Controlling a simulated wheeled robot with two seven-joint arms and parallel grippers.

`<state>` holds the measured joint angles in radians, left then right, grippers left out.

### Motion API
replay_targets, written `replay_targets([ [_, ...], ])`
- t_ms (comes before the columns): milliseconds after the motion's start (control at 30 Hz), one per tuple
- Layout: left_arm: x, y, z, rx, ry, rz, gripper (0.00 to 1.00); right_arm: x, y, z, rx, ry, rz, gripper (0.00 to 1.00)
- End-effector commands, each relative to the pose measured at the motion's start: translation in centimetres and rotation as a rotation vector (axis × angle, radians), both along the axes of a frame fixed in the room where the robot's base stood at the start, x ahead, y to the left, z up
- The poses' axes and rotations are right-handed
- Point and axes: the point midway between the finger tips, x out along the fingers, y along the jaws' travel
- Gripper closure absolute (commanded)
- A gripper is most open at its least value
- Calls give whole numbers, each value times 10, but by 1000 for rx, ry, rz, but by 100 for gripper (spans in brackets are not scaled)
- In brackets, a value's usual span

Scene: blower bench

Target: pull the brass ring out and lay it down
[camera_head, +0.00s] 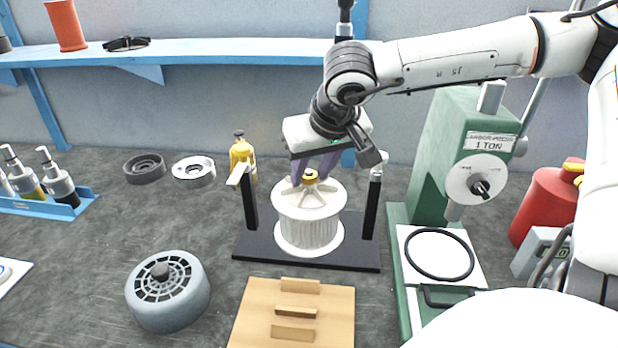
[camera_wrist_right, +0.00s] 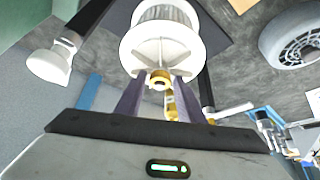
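The brass ring (camera_head: 310,176) sits on the hub at the top of a white finned blower wheel (camera_head: 309,232), which stands upright on a black base plate (camera_head: 262,254) between two black posts. The ring also shows in the right wrist view (camera_wrist_right: 160,77), at the wheel's centre. My right gripper (camera_head: 314,174) reaches down from above, its two purple fingers either side of the ring. In the wrist view the fingers are apart, with gaps beside the ring, so it looks open. My left gripper is not in view.
A grey fan wheel (camera_head: 167,291) is at front left. A green press (camera_head: 443,160) stands right. A yellow bottle (camera_head: 240,152) is behind the left post. Bench between grey wheel and base is clear.

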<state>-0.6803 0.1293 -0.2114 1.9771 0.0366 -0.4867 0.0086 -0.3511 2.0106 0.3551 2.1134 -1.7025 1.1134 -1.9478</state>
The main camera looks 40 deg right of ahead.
Motion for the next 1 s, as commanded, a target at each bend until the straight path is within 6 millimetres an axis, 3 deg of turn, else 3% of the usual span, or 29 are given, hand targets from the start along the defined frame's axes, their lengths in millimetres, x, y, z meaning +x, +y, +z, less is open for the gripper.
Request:
replay_targets([
  [33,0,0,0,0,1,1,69,0,0,0,0,0,0,75],
  [200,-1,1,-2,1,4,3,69,0,0,0,0,0,0,100],
  [1000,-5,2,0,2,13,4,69,0,0,10,1,0,0,100],
])
